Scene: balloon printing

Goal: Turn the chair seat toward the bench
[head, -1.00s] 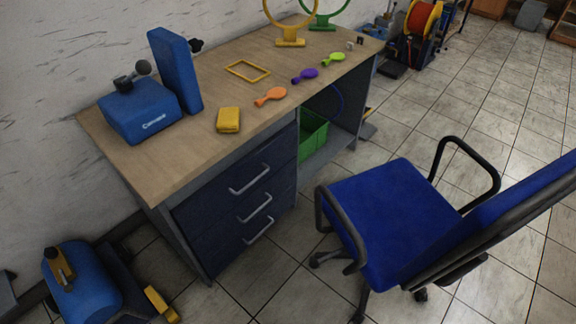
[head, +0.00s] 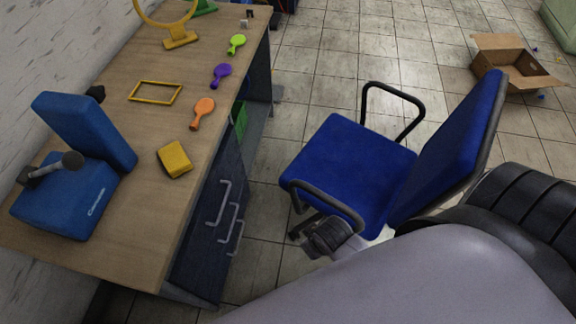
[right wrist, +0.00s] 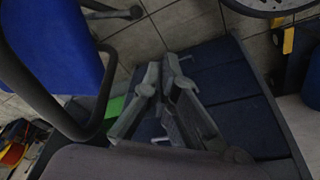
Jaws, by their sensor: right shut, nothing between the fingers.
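The chair stands on the tiled floor right of the bench (head: 110,150). Its blue seat (head: 345,165) faces roughly left toward the bench, and its blue backrest (head: 455,150) is on the right side. My right arm comes in from the lower right. The right gripper (head: 332,238) is at the near armrest (head: 325,205); I cannot tell whether it touches. In the right wrist view the gripper (right wrist: 163,75) is shut and empty, with a blue chair part (right wrist: 60,40) and a black armrest (right wrist: 85,125) to its left. My left gripper is out of view.
The bench drawers (head: 215,215) face the chair across a strip of clear floor. A blue machine (head: 70,190), a yellow block (head: 174,159), a yellow frame and several paddles lie on the bench. An open cardboard box (head: 510,65) stands on the floor behind the chair.

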